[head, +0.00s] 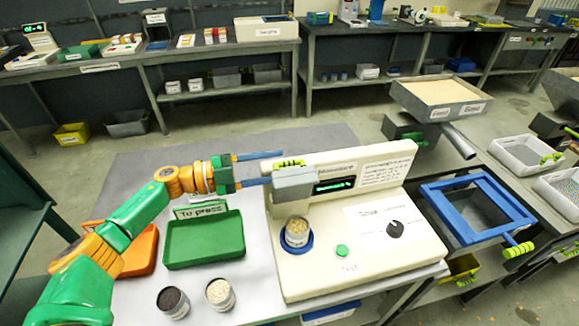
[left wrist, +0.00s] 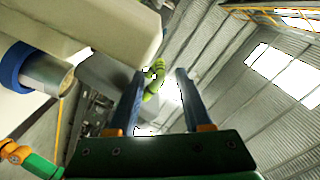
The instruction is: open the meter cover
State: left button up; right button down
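The meter (head: 360,245) is a cream machine with a lit green display (head: 334,185) and a dark knob. Its grey cover (head: 293,186) is a block with a bright green handle (head: 289,163) on top and looks down. A tin (head: 297,232) sits below it in a blue ring (head: 286,245). My left gripper (head: 275,167) is open at the cover's left side, its two blue fingers pointing right toward the handle. In the left wrist view the green handle (left wrist: 155,78) shows between the open fingertips; contact cannot be told. My right gripper is out of view.
A green tray (head: 204,250) labelled "To press" and an orange tray (head: 140,262) lie left of the meter. Two filled tins (head: 219,294) (head: 173,302) stand at the front. A blue frame (head: 440,203) is on the right. The grey mat behind my arm is clear.

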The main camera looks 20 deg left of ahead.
pick_arm(q)
jog(key=shift+a, duration=0.1)
jog(key=shift+a, duration=0.1)
jog(key=b+v, duration=0.4)
jog(key=v, duration=0.9)
jog(key=shift+s+a, duration=0.2)
jog(key=shift+s, duration=0.15)
dwell(0.5)
